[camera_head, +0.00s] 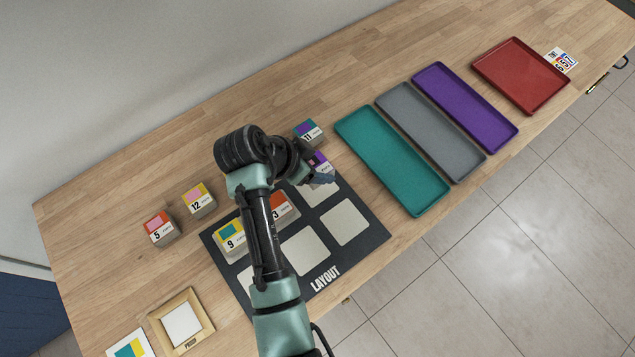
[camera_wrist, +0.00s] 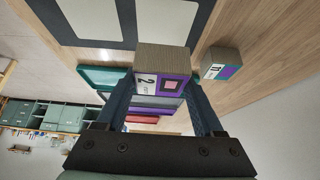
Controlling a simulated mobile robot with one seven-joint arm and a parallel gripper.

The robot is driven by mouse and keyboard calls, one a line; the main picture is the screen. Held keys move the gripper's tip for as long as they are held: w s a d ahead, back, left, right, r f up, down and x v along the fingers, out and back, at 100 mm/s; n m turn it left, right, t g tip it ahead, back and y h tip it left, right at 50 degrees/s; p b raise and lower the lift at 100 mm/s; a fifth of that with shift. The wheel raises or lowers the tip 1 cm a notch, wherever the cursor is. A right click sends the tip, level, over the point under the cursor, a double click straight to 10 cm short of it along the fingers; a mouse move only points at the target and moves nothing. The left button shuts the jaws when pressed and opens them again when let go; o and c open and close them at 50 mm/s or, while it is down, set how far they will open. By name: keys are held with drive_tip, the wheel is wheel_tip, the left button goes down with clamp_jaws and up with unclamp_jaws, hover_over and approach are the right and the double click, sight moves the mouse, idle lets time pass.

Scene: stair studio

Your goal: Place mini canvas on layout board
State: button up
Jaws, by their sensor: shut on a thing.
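My gripper (camera_head: 320,173) is shut on a mini canvas numbered 2 (camera_wrist: 162,66), a thick block with a purple, white and pink face. In the head view this canvas (camera_head: 319,161) shows at the far right corner of the black layout board (camera_head: 375,235), by a pale cell. I cannot tell whether it touches the board. The board also shows in the wrist view (camera_wrist: 130,18). Canvas 9 (camera_head: 230,236) and canvas 3 (camera_head: 284,207) sit on the board's far row. My arm hides part of the board.
Canvas 11 (camera_head: 308,131) stands on the table just beyond my gripper. Canvas 12 (camera_head: 199,199) and canvas 5 (camera_head: 160,228) stand left. Teal (camera_head: 392,160), grey (camera_head: 430,131), purple (camera_head: 464,106) and red (camera_head: 520,75) trays lie right. A wooden frame (camera_head: 207,320) lies near left.

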drive_tip(key=shift+a+f, duration=0.1)
drive_tip(key=shift+f, duration=2.9)
drive_tip(key=shift+f, duration=0.15)
drive_tip(key=o, duration=1.3)
drive_tip(key=shift+o, duration=0.2)
